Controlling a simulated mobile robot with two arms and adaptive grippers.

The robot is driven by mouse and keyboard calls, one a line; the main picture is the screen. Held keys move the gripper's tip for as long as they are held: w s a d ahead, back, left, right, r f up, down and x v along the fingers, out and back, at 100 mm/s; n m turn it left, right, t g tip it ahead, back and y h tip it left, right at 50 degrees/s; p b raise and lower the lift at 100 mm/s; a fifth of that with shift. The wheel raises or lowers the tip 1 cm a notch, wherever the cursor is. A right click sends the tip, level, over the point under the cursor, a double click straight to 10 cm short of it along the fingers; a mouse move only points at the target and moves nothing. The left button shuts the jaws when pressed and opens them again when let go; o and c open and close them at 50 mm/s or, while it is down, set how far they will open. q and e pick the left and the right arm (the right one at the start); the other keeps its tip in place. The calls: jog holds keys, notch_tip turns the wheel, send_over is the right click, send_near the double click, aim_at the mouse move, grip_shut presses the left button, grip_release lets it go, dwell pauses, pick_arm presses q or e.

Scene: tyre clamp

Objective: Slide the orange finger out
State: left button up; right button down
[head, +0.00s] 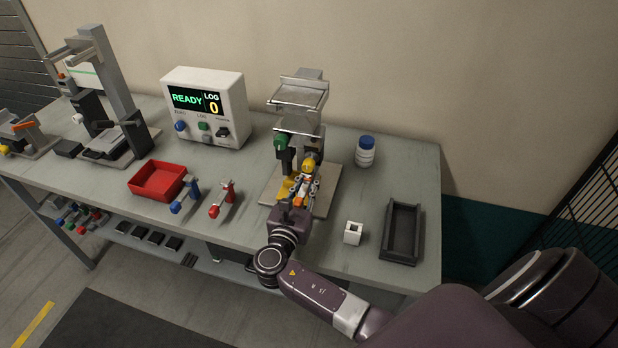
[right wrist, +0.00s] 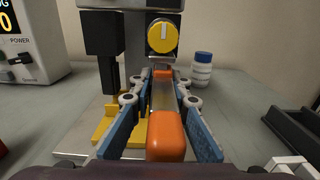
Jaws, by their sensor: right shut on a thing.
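The orange finger (right wrist: 166,135) has a rounded orange front end on a grey metal bar, and a bit of orange shows at its far end. It sits at the front of the clamp fixture (head: 325,186), below a yellow knob (right wrist: 162,36). My right gripper (right wrist: 163,120) has its blue-padded fingers on either side of the finger and is shut on it. In the head view my right gripper (head: 302,192) is at the fixture's front and partly covers the finger. The left gripper is not in view.
A yellow bracket (right wrist: 108,122) sits left of the finger. A white-and-blue bottle (head: 365,152), a small white block (head: 353,232) and a black tray (head: 417,233) stand to the right. A red bin (head: 134,184) and a READY display box (head: 231,92) are to the left.

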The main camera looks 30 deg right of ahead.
aim_at(300, 199)
jog(key=shift+s+a, duration=0.2)
jog(key=shift+a, duration=0.1)
jog(key=shift+p+v, duration=1)
jog(key=shift+v, duration=1.25)
jog(key=shift+s+a, duration=0.45)
jog(key=shift+a, duration=0.05)
